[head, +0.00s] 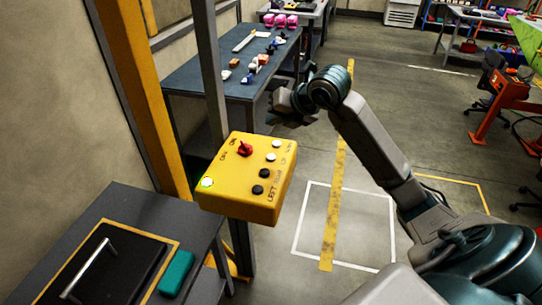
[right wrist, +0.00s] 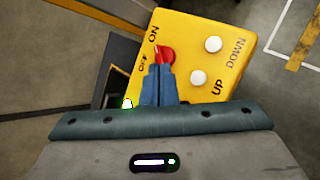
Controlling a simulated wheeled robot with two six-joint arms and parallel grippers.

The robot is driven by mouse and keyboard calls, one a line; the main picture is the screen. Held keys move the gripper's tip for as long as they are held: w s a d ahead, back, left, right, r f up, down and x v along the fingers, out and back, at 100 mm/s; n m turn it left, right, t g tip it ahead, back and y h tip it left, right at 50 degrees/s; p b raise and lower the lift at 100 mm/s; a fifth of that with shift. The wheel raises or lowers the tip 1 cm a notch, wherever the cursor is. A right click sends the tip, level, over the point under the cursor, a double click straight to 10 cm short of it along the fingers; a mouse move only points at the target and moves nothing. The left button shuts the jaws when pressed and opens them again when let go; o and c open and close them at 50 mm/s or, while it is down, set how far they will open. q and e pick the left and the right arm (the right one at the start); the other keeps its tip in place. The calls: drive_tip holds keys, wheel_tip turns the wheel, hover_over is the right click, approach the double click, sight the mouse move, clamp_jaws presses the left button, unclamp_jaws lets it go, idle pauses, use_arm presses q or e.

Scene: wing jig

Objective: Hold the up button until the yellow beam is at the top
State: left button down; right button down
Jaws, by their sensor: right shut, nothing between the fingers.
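The yellow control box (head: 238,208) stands on a grey post. Its white UP button (head: 271,157) is just below the white DOWN button (head: 277,143). Both show in the right wrist view, UP (right wrist: 198,77) and DOWN (right wrist: 213,44). A red ON/OFF knob (head: 244,149) is on the same face; a lamp (head: 207,182) glows green. My right gripper (head: 283,104) is shut and empty above the box's far side. In the right wrist view its fingertips (right wrist: 159,68) overlap the red knob (right wrist: 166,54); I cannot tell contact. No yellow beam is clearly identifiable. My left gripper is out of view.
A blue-topped table (head: 200,75) with small parts is behind. A dark bench (head: 120,205) with a handled black panel is at front left. Floor to the right is open.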

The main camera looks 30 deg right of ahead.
drive_tip(key=shift+f, duration=0.15)
drive_tip(key=b, duration=0.5)
hover_over(274, 158)
wheel_tip(274, 158, down, 8)
drive_tip(key=shift+r, duration=0.1)
drive_tip(key=shift+f+b, duration=0.3)
drive_tip(key=shift+b, duration=0.15)
drive_tip(key=shift+f, duration=0.1)
idle(1.3)
drive_tip(key=shift+f+b, duration=0.4)
drive_tip(key=shift+b, duration=0.15)
